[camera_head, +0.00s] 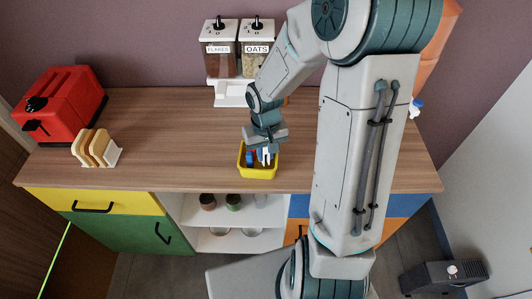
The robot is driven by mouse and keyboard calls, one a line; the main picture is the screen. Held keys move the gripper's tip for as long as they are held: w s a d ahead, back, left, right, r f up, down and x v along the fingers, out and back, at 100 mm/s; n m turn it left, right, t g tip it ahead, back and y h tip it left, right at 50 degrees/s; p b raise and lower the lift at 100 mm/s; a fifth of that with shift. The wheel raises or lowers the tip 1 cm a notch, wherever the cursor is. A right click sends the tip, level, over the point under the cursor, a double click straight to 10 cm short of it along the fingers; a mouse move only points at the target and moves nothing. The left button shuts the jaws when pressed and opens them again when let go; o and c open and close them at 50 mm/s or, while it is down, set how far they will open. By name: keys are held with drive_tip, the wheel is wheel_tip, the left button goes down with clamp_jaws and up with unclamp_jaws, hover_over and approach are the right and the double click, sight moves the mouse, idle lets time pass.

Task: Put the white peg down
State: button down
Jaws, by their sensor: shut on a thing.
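My gripper (265,150) is over a small yellow bin (258,174) near the front edge of the wooden counter. It points down, with its fingers at or just inside the bin's opening. A small white piece (266,157), which looks like the white peg, shows at the fingertips, and the gripper is shut on it. A blue item (250,158) lies in the left part of the bin. Whether the peg touches the bin's floor is hidden. The bin's contents are too small to make out fully.
A red toaster (62,105) and a rack of bread slices (93,148) stand at the left. Two dispensers, flakes (220,60) and oats (257,60), stand at the back. The counter (170,140) between the bread and the bin is clear. My arm hides much of the right side.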

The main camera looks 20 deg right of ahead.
drive_tip(key=shift+f, duration=0.55)
drive_tip(key=shift+f+b, duration=0.6)
drive_tip(key=c, duration=1.6)
unclamp_jaws()
drive_tip(key=shift+r, duration=0.1)
